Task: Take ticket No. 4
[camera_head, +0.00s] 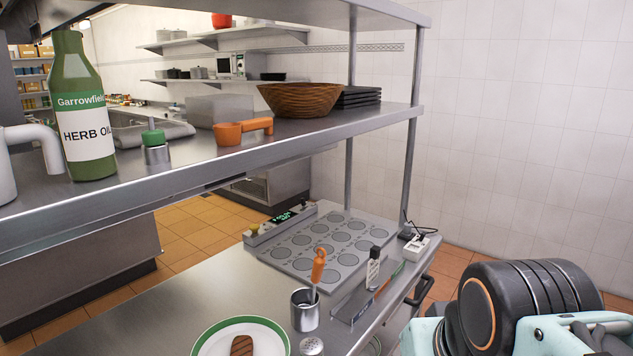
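I cannot make out any ticket or a number 4 in the head view. My gripper is not in view; only links of my arm show at the lower right. A grey panel with rows of round discs (327,247) lies on the steel counter (215,298). A small device with a lit green display (288,215) stands along its back left edge; its text is too small to read.
A steel shelf (330,122) above the counter holds a green herb oil bottle (80,110), an orange scoop (240,130) and a wooden bowl (299,99).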

